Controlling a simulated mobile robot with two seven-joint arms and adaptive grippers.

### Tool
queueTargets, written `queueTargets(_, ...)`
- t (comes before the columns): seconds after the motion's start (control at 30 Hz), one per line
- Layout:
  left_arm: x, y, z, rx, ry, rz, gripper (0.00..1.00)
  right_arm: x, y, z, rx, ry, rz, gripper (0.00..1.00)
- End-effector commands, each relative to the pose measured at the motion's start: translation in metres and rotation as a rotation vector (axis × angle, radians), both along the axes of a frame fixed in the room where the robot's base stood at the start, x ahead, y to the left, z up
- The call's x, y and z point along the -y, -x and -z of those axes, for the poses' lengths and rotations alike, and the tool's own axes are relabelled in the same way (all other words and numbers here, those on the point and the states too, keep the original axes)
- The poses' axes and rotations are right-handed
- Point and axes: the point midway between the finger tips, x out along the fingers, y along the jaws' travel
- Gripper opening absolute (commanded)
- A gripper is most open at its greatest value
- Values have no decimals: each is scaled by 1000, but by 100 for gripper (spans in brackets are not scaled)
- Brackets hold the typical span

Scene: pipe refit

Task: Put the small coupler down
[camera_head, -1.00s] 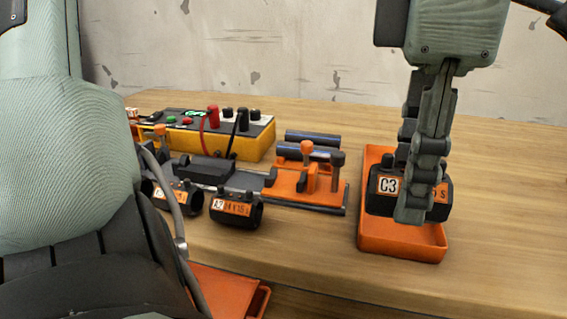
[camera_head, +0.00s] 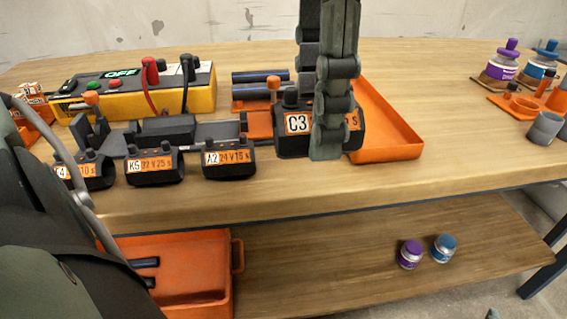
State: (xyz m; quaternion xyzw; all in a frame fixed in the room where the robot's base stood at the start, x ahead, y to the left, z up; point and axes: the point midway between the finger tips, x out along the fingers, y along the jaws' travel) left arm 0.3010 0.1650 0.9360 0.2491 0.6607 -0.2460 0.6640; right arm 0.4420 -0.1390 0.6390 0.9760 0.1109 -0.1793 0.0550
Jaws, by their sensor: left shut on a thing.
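My left gripper (camera_head: 332,135) comes down from the top middle and is shut on a black coupler with an orange label marked C3 (camera_head: 292,140). The fingers cover the middle of its label. The coupler is upright, in front of the left edge of the orange tray (camera_head: 395,145). I cannot tell whether its underside touches the table. Three similar black couplers stand in a row to its left: one marked A2 (camera_head: 229,160), one marked K5 (camera_head: 153,167) and one partly hidden by my arm (camera_head: 92,172). My right gripper is not in view.
Behind the row are a grey and orange clamp fixture (camera_head: 170,130) and a yellow box with a green OFF display (camera_head: 200,92). Bottles (camera_head: 502,65) and an orange rack (camera_head: 520,105) stand at right. A lower shelf (camera_head: 330,270) holds an orange bin (camera_head: 190,245).

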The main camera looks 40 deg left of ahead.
Motion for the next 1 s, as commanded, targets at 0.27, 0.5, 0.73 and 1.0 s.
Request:
queueTargets(0.27,-11,-12,12,-5,3,-11,10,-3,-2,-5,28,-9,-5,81)
queueTargets(0.5,-46,-54,45,-5,3,-12,10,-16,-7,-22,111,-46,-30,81)
queueTargets(0.73,-70,-83,67,-1,2,-11,10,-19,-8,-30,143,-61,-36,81)
queueTargets(1.0,-75,-87,94,-3,0,-8,10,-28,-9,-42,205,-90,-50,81)
